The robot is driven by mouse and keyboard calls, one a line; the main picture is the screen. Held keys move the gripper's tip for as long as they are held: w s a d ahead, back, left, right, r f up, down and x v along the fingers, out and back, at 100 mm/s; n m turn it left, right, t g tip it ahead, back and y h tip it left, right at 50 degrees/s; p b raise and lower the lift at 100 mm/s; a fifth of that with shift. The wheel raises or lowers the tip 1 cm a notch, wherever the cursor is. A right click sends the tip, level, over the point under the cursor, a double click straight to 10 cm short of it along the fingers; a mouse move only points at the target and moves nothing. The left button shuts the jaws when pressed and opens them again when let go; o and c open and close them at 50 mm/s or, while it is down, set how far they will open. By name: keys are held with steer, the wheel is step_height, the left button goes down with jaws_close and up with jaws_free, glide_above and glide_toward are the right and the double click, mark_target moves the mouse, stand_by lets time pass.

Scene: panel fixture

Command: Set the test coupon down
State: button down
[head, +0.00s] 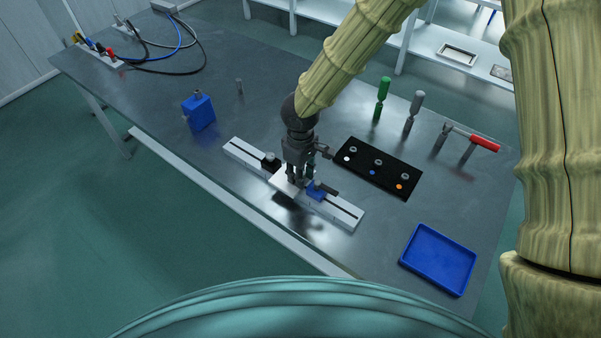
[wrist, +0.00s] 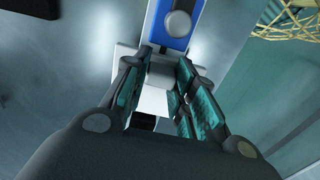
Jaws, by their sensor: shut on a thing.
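My gripper (head: 297,180) points down over the middle of a pale slotted rail fixture (head: 345,213) on the bench. It is shut on a pale, block-like piece, which I take to be the test coupon; the piece shows between the finger pads in the wrist view (wrist: 157,98). The fingers hide much of it, and I cannot tell whether it touches the fixture. A blue clamp (head: 316,191) with a grey knob sits on the rail right of the gripper. It also shows at the top of the wrist view (wrist: 175,25). A black clamp (head: 270,161) sits left of the gripper.
A black board (head: 378,168) with rings and coloured dots lies behind the fixture. A blue tray (head: 438,260) is at the right. A blue block (head: 198,112) stands at the left.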

steer(key=shift+w+f, duration=0.2)
steer(key=shift+f, duration=0.25)
steer(key=shift+s+r, duration=0.1)
steer(key=shift+s, duration=0.05)
steer(key=shift+f, duration=0.25)
steer(key=c, duration=1.2)
jaws_free()
steer(key=shift+o, duration=0.2)
steer(key=shift+r, duration=0.1)
step_height(320, 180, up, 12)
steer(key=b, duration=0.2)
